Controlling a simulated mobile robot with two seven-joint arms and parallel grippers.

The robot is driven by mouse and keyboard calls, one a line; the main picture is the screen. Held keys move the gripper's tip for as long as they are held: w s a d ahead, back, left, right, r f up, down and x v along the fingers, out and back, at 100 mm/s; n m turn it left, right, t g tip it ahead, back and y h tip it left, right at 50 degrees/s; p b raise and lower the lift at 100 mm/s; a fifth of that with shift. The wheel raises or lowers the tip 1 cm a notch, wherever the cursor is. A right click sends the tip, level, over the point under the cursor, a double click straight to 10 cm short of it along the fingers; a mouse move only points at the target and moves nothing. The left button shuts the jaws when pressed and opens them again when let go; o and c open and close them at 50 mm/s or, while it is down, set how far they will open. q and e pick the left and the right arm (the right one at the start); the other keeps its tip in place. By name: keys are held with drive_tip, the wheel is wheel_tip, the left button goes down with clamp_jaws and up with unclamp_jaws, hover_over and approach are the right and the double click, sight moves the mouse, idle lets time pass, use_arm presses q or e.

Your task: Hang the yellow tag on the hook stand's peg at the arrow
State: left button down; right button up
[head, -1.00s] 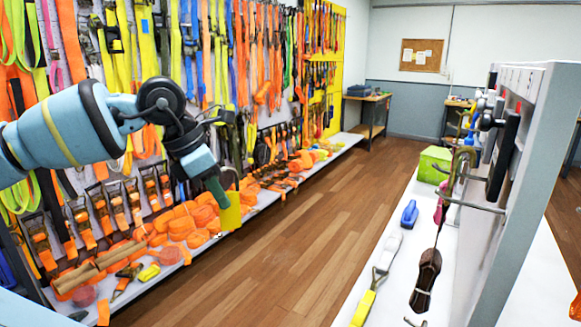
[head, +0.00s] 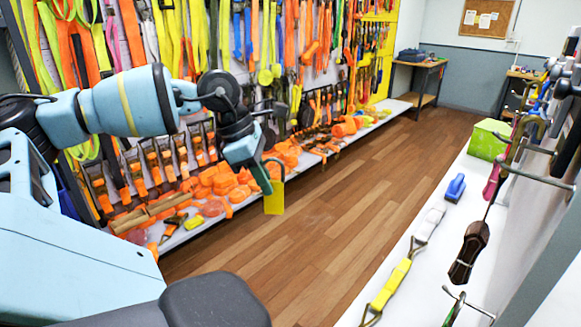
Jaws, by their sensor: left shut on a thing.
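The yellow tag (head: 274,198) hangs below my left gripper (head: 268,172), out over the wooden floor in the head view. The gripper is shut on the tag's upper end, and its fingers partly hide that end. The hook stand (head: 537,238) is at the right edge, seen at a steep angle and cut off by the frame. One metal peg (head: 535,178) sticks out from it to the left, and another peg (head: 466,304) shows lower down. The tag is well to the left of the stand, apart from it. I cannot make out an arrow now. My right gripper is not in view.
A white shelf (head: 412,222) below the stand carries a green box (head: 488,140), a blue item (head: 455,187) and a yellow strap (head: 391,284). A dark bundle (head: 468,251) hangs near the pegs. Straps and orange rolls fill the left wall. The floor (head: 330,220) between is clear.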

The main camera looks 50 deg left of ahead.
use_arm(q)
drive_tip(key=d+f+m+g+h, duration=0.2)
drive_tip(key=d+f+m+g, duration=0.2)
drive_tip(key=d+f+m, duration=0.7)
drive_tip(key=d+f+m+g+y, duration=0.2)
drive_tip(key=d+m, duration=0.5)
drive_tip(key=m, duration=0.1)
drive_tip(key=d+f+m+g+y, duration=0.1)
drive_tip(key=d+f+m+y, duration=0.2)
drive_tip(key=d+m, duration=0.4)
drive_tip(key=shift+d+f+m+g, duration=0.2)
drive_tip(key=shift+m+g, duration=0.2)
drive_tip(key=shift+m, duration=0.5)
